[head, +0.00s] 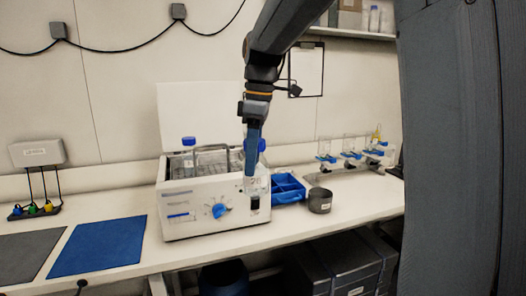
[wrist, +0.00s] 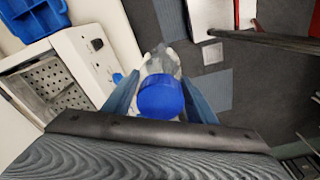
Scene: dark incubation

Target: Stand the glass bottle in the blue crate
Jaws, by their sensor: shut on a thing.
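A clear glass bottle with a blue cap hangs in my gripper (head: 255,150), in front of the white bath's right front corner in the head view. The glass bottle (head: 257,186) looks roughly upright there. In the wrist view my gripper (wrist: 160,78) has one finger on each side of the bottle, whose blue cap (wrist: 162,98) faces the camera. The blue crate (head: 289,190) stands on the bench just right of the bath, with dividers showing. The crate (wrist: 38,28) also shows at the wrist view's top left. The bottle is apart from it.
The white bath (head: 190,212) holds a rack and another blue-capped bottle (head: 189,143). A dark grey pot (head: 320,201) stands right of the crate, before a row of clamp stands (head: 350,155). A blue mat (head: 98,246) lies at left.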

